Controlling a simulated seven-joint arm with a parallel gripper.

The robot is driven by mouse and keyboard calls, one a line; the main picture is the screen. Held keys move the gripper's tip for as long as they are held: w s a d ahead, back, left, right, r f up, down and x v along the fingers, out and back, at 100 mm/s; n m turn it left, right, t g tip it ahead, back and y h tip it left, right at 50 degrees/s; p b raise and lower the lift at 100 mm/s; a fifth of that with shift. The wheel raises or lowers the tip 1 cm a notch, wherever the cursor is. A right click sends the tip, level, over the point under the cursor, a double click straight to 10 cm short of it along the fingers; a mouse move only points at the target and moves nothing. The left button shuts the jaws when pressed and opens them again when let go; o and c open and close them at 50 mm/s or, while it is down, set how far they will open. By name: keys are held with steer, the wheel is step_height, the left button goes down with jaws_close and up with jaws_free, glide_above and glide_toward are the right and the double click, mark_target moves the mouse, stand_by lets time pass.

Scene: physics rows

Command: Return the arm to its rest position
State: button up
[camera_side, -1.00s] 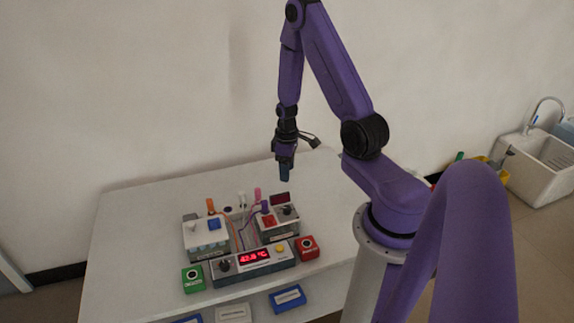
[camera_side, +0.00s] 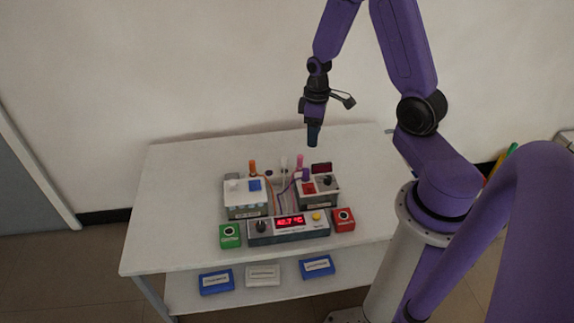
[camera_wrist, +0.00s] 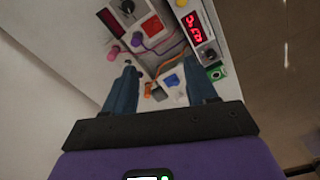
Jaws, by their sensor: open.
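My gripper (camera_side: 313,136) hangs above the back part of the white table (camera_side: 180,210), clear of the devices on it. In the wrist view my gripper (camera_wrist: 162,92) shows two blue fingers spread apart with nothing held between them. My purple arm reaches in from the right in the side view, bent high above the table.
Coloured cables link the devices. Several labelled boxes (camera_side: 263,275) lie on the lower shelf.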

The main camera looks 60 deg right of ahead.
steer(key=s+a+r+n, duration=0.3)
steer(key=s+a+r, duration=0.3)
steer(key=a, duration=0.3)
steer(key=s+a+r+n, duration=0.3)
steer(key=s+a+r, duration=0.2)
steer(key=a, duration=0.4)
steer(key=s+r+n, duration=0.2)
steer(key=s+r, duration=0.1)
steer(key=s, duration=0.6)
steer(key=shift+a+r, duration=0.3)
steer(key=shift+a, duration=0.15)
